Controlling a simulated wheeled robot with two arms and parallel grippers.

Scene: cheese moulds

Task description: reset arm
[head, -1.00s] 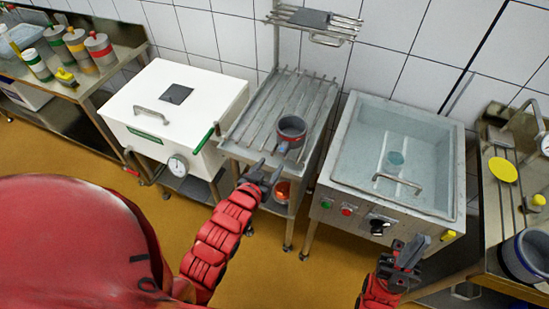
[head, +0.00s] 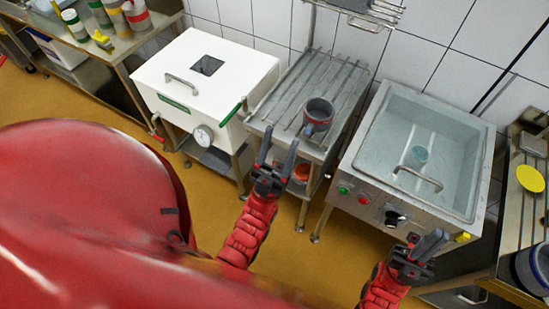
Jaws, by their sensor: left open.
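My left gripper (head: 278,152) is open and empty, with its two fingers spread, in front of the slatted metal stand. A grey and red cup-like mould (head: 319,108) stands upright on the stand's slatted top (head: 290,95), apart from the fingers. My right gripper (head: 440,250) is at the lower right, in front of the steel basin. Its fingers overlap from this angle, so its opening is unclear. I see nothing held in it.
A white lidded box (head: 235,70) with a gauge stands left of the stand. A right-hand table carries a yellow disc (head: 530,179) and a blue-rimmed pot (head: 535,268).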

